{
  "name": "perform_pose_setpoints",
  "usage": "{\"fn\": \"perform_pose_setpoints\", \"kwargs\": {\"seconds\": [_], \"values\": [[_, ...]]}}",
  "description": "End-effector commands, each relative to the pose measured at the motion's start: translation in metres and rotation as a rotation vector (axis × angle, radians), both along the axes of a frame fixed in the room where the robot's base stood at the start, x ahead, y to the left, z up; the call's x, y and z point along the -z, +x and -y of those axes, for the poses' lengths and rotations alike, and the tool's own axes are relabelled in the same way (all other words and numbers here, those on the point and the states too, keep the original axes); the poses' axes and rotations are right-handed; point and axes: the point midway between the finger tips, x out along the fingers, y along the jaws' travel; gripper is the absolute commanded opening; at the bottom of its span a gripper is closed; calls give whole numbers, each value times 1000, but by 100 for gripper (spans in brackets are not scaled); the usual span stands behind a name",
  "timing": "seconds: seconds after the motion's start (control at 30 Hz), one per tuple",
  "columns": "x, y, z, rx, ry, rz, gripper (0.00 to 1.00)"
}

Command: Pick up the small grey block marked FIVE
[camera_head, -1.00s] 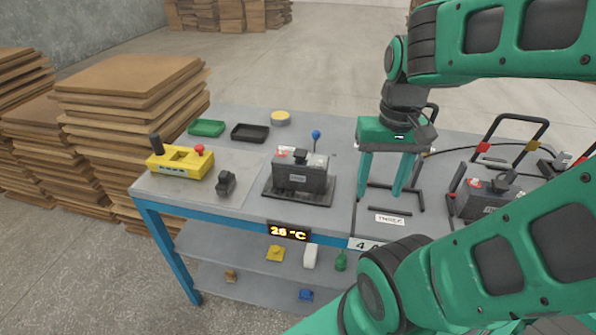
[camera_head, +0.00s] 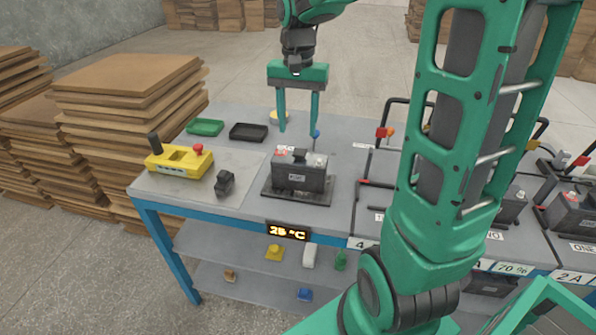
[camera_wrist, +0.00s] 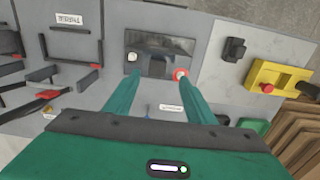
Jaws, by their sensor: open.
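A dark grey battery-like block (camera_head: 298,178) with red and light terminals and a handle on top stands on a black tray (camera_head: 277,194). Its small front label is too small to read, so I cannot confirm FIVE. It also shows in the wrist view (camera_wrist: 160,62), between and beyond my fingertips. My gripper (camera_head: 298,140) is open and empty, fingers pointing down, above and slightly behind the block in the head view. My fingertips also show in the wrist view (camera_wrist: 158,74). They appear apart from the block.
A yellow control box (camera_head: 180,162) with a red button and a small black piece (camera_head: 224,183) are left of the block. Green (camera_head: 205,127) and black (camera_head: 249,132) trays lie behind. Frames and other batteries are on the right.

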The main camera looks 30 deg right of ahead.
Motion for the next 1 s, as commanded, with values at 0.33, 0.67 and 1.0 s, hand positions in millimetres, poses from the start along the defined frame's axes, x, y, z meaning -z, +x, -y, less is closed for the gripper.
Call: {"fn": "perform_pose_setpoints", "kwargs": {"seconds": [0.33, 0.67, 1.0], "values": [[30, -1, 1, -1, 1, -2, 50], [72, 0, 6, -2, 0, -3, 50], [76, 0, 6, -2, -1, -1, 43]]}}
